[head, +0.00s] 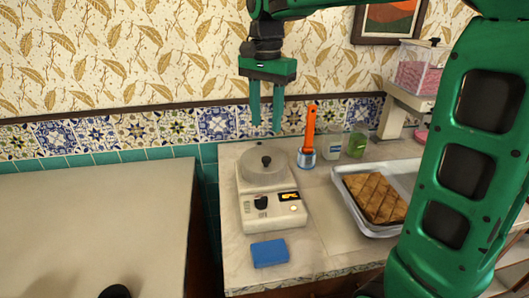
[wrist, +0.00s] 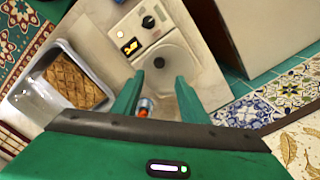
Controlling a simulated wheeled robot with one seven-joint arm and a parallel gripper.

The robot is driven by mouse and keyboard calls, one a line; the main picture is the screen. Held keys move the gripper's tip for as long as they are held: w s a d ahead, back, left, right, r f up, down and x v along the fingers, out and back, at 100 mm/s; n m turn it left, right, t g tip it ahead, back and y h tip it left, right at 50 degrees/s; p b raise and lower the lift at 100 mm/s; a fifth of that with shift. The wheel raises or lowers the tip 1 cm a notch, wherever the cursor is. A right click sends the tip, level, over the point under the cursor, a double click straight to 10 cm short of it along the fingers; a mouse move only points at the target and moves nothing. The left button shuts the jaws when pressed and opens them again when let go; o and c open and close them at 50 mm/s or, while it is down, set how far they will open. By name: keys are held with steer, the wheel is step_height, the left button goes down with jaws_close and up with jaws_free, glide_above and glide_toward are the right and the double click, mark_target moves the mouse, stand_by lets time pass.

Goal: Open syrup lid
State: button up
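The syrup pot (head: 265,180) stands on a cream hot plate (head: 272,215) with knobs and a small orange display. Its pale round lid (head: 256,168) is on, with a black knob (head: 266,161) at the centre. My gripper (head: 266,126) is open and empty, pointing down above the lid and apart from it. In the wrist view, the lid (wrist: 172,74) and its knob (wrist: 159,62) show between and beyond the two green fingers (wrist: 160,78).
Right of the pot stand an orange-handled tool in a small container (head: 307,145), a jar (head: 332,148) and a green glass (head: 357,144). A tray (head: 343,176) of pastry (head: 376,198) lies further right. A blue block (head: 269,252) lies in front. The tiled wall is close behind.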

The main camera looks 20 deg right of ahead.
mark_target(266, 158)
step_height(266, 158, down, 10)
steer(key=shift+f, duration=0.25)
stand_by(0.4)
steer(key=shift+d, duration=0.1)
jaws_close()
